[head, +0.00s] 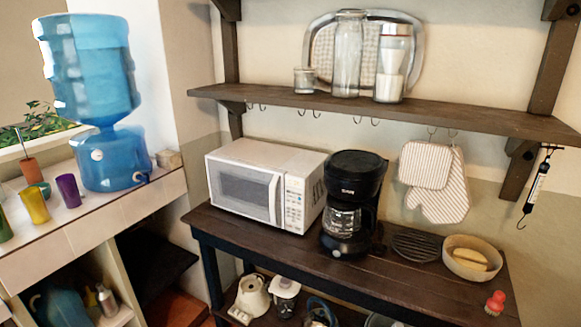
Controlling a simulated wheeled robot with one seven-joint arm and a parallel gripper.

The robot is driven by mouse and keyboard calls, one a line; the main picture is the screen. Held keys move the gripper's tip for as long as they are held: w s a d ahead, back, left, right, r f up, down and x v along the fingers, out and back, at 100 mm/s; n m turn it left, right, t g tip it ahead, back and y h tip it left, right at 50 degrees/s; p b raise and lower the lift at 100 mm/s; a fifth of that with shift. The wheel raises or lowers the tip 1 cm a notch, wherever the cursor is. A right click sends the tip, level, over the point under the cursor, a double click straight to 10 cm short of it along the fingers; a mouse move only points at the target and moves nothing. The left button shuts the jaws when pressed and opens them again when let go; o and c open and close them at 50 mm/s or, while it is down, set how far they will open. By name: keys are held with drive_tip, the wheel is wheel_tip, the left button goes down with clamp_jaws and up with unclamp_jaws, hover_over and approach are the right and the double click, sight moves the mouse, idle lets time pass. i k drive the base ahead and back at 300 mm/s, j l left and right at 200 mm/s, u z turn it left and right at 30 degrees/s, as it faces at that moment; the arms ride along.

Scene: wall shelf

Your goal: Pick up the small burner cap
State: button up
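I cannot make out a small burner cap with certainty. A small dark shape (377,249) lies on the dark wooden table (290,247), close to the right side of the black coffee maker (352,190); it is too small and dark to identify. A black, round, slatted grate or trivet (416,246) lies flat on the table further right. My gripper is not in view.
A white microwave (265,184) stands left of the coffee maker. A bowl with yellow food (471,262) and a red-handled item (495,303) are at the table's right. A shelf (330,108) with glassware hangs above. A blue water dispenser (100,100) stands on the left counter.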

sight(378, 248)
drive_tip(key=i+u, duration=0.2)
drive_tip(key=i, duration=0.2)
drive_tip(key=i+l+u, duration=0.2)
drive_tip(key=i, duration=0.25)
drive_tip(key=i+l+u, duration=0.15)
drive_tip(key=i, duration=0.25)
